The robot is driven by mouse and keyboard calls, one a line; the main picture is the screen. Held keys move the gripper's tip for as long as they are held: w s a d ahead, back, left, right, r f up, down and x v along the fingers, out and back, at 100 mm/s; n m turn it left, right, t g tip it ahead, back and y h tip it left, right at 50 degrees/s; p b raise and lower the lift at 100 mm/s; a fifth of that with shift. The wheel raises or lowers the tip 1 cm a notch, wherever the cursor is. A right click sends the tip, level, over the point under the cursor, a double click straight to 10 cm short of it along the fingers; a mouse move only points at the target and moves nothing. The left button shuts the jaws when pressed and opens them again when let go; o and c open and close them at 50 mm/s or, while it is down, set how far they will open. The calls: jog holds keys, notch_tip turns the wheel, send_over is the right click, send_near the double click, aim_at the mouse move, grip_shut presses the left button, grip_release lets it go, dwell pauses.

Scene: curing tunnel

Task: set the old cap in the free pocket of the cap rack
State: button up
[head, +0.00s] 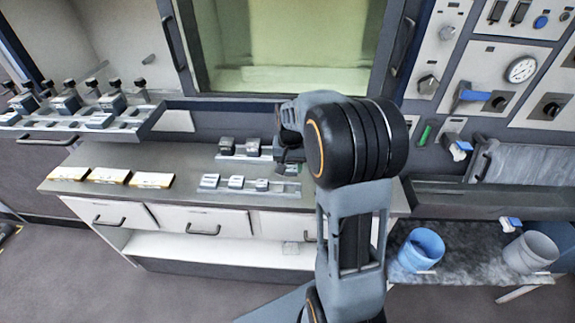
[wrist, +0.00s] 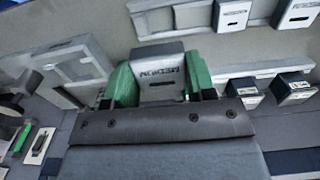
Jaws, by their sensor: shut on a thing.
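My gripper (wrist: 162,86) is shut on a grey cap, the old cap (wrist: 160,66), with its green fingers on either side. Dark lettering shows on the cap face. In the head view my gripper (head: 287,158) is largely hidden behind my arm, above the right part of the bench racks. The back rack (head: 236,157) carries two dark-topped caps (head: 226,146). In the wrist view, dark-sided caps (wrist: 245,92) stand right of the held cap. I cannot tell which pocket is free or whether the held cap touches a rack.
A light grey frame (wrist: 88,52) with an opening lies left in the wrist view. Yellow-edged pads (head: 108,175) lie on the bench left. A tray of knobbed parts (head: 100,120) stands further left. A blue bucket (head: 421,249) is at right. The tunnel window (head: 285,45) is behind.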

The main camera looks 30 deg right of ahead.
jog(key=shift+f+b, duration=1.95)
jog(key=shift+f, duration=1)
jog(key=shift+a+f+b, duration=0.1)
jog(key=shift+f+b, duration=0.55)
jog(key=shift+f, duration=0.35)
jog(key=o, duration=1.1)
notch_tip(320, 180, up, 14)
jog(key=shift+f, duration=0.1)
jog(key=shift+w, duration=0.1)
jog(key=s+a+f+n+t, duration=0.1)
jog(key=s+a+n, duration=0.1)
jog(key=s, duration=0.3)
jog(key=s+a+f+n+t, duration=0.1)
jog(key=s+a+f+n, duration=0.1)
jog(key=s+a, duration=0.2)
jog(key=s+a+f+n+t, duration=0.1)
jog(key=s+a+n, duration=0.1)
jog(key=s, duration=0.5)
jog(key=shift+s+a+f+t, duration=0.15)
jog(key=shift+a+t, duration=0.25)
jog(key=shift+a, duration=0.35)
